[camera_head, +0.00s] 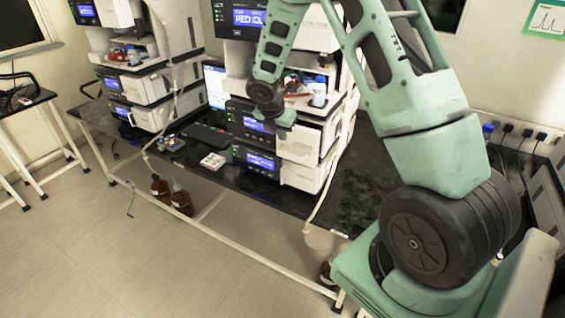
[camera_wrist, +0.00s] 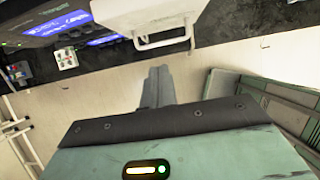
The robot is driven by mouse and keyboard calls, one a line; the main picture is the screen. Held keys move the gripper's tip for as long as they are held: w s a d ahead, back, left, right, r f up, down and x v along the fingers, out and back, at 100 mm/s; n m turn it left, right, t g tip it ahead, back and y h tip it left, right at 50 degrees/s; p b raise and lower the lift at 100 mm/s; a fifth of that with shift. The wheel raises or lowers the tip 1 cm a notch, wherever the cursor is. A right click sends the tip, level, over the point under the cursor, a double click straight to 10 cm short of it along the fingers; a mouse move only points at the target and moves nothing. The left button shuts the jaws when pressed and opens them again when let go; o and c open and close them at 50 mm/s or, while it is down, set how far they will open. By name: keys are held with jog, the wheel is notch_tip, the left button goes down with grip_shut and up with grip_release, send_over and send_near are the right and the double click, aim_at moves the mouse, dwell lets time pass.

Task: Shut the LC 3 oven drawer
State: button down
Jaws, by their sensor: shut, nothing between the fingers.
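A stack of dark instrument modules with lit displays (camera_head: 255,125) and white front panels stands on the bench in the head view; I cannot read an LC 3 label. In the wrist view, a white drawer-like front (camera_wrist: 140,14) with a loop handle (camera_wrist: 162,43) is at the top centre, probably the oven drawer. How far it stands out is unclear. My gripper (camera_wrist: 158,72) is shut and empty, its fingers pointing toward the handle with a visible gap. In the head view my arm's end hangs in front of the stack, and its fingertips cannot be made out.
The dark bench (camera_head: 350,190) has bare room right of the stack. A small red-and-white box (camera_head: 213,160) and a keyboard (camera_head: 208,136) lie left of it. Another instrument stack (camera_head: 150,85) stands further left. Brown bottles (camera_head: 180,200) are on the floor beneath the bench.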

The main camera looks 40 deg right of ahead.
aim_at(289, 148)
jog(key=a+f+b, duration=0.2)
jog(key=a+b, duration=0.3)
jog(key=b, duration=0.2)
jog(key=w+d+f+p, duration=0.2)
jog(key=d+f+p, duration=0.1)
jog(key=d+f, duration=0.3)
jog(key=shift+w+d+f+p, duration=0.35)
jog(key=shift+w+f+p, duration=0.05)
jog(key=shift+f, duration=0.3)
jog(key=shift+d, duration=0.1)
jog(key=d+p, duration=0.1)
jog(key=w+d, duration=0.1)
jog(key=d, duration=0.1)
jog(key=d+p, duration=0.1)
jog(key=shift+w+d+p, duration=0.3)
jog(key=shift+w, duration=0.05)
